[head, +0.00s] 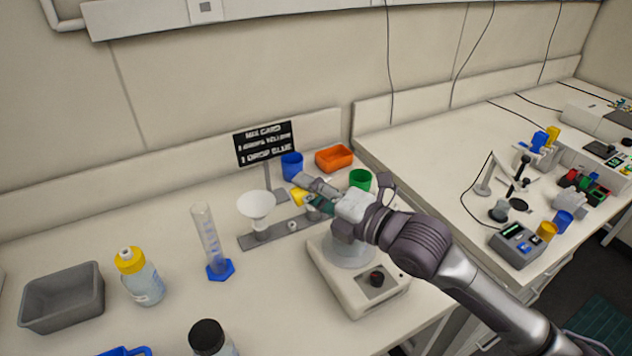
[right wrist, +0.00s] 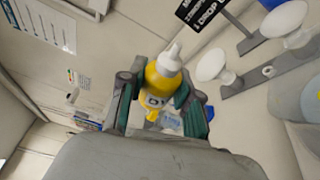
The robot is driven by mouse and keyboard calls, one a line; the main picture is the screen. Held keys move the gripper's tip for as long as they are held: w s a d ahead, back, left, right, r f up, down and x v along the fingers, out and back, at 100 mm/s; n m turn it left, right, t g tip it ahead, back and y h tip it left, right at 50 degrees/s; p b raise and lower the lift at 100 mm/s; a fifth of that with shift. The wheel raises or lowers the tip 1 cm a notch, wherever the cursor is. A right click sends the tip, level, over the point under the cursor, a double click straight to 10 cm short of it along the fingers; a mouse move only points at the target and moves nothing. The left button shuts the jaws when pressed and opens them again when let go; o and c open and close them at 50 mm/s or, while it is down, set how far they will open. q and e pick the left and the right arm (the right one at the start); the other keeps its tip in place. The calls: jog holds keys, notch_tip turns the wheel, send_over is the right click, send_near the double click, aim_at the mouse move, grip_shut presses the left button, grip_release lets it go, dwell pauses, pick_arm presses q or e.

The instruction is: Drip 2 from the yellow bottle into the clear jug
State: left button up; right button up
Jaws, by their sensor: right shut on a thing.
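My right gripper (head: 312,196) is shut on the yellow bottle (head: 298,198), held above the bench near the funnel rack. In the right wrist view the yellow bottle (right wrist: 163,82) sits between the two fingers (right wrist: 165,100), its white nozzle toward the top of the picture; its exact tilt is hard to judge. A clear vessel, which looks like the clear jug (head: 350,252), stands on a white stirrer (head: 350,295) below my right wrist, its upper part hidden by the gripper and arm. The bottle appears left of the jug in the head view. My left gripper is not in view.
A white funnel (head: 257,206) on a grey rack stands left of the gripper, beside a black card (head: 265,144). Behind are blue (head: 292,166) and green (head: 360,179) cups and an orange tray (head: 334,158). A measuring cylinder (head: 209,240) and yellow-capped bottle (head: 143,280) stand left.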

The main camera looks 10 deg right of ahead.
dwell(0.4)
notch_tip(320, 180, up, 3)
jog(key=n+p, duration=0.1)
jog(key=p, duration=0.2)
jog(key=shift+f+n+h+p, duration=0.1)
jog(key=shift+n+h+p, duration=0.2)
jog(key=shift+h+p, duration=0.1)
jog(key=shift+d+r+n+g+p, duration=0.1)
jog(key=shift+r+n+g+p, duration=0.2)
jog(key=shift+p, duration=0.35)
jog(key=shift+w+d+f+n+h+p, duration=0.2)
jog(key=shift+f+n+h+p, duration=0.25)
jog(key=shift+n+p, duration=0.45)
jog(key=shift+w+d+f+n+h+p, duration=0.1)
jog(key=shift+d+f+n+h+p, duration=0.2)
jog(key=shift+n+h+p, duration=0.5)
jog(key=shift+w+d+f+n+h+p, duration=0.1)
jog(key=shift+d+f+n+h+p, duration=0.25)
jog(key=shift+n+p, duration=0.6)
jog(key=shift+w+d+f+n+h+p, duration=0.1)
jog(key=shift+d+n+h+p, duration=0.3)
jog(key=shift+p, duration=1.05)
